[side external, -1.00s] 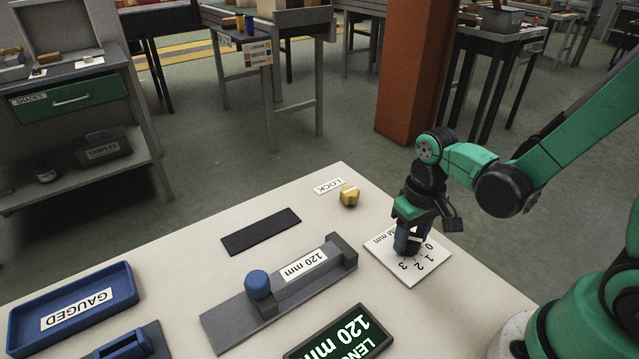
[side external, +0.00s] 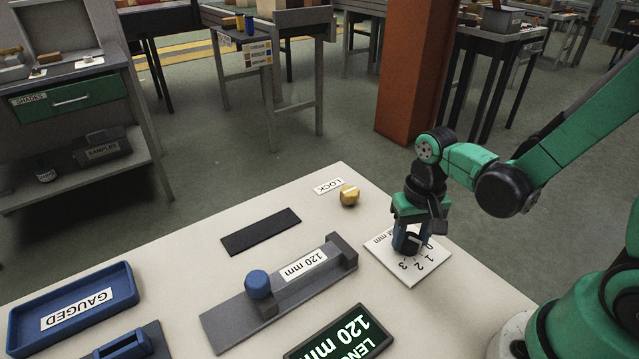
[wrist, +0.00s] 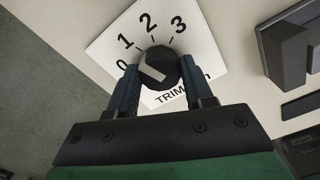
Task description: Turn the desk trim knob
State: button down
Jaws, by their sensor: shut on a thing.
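The trim knob (wrist: 160,62) is dark and round with a pale grey bar across its top. It stands on a white dial plate (side external: 427,262) marked 0, 1, 2, 3 and TRIM mm. The plate also shows in the wrist view (wrist: 196,52). My gripper (wrist: 160,74) points down over the plate and is shut on the knob, one blue finger on each side. In the side view my gripper (side external: 407,241) mostly hides the knob. In the wrist view the marks fan around the knob's far side. Which mark the bar points at I cannot tell.
A yellow knob (side external: 349,195) by a LOCK label is behind the plate. A grey gauge (side external: 225,319) with a blue knob (side external: 257,284) and a 120 mm display (side external: 333,335) lie left of it. A blue GAUGED tray (side external: 124,285) is farther left.

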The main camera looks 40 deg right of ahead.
aim_at(411, 239)
jog(key=shift+c, duration=1.7)
grip_release()
jog(key=shift+r, duration=2.8)
notch_tip(411, 239, up, 7)
jog(key=w+a+n+t, duration=0.1)
jog(key=n+t, duration=0.4)
jog(key=t, duration=0.2)
jog(key=shift+w+a, duration=0.15)
jog(key=shift+a, duration=0.25)
jog(key=shift+f, duration=0.1)
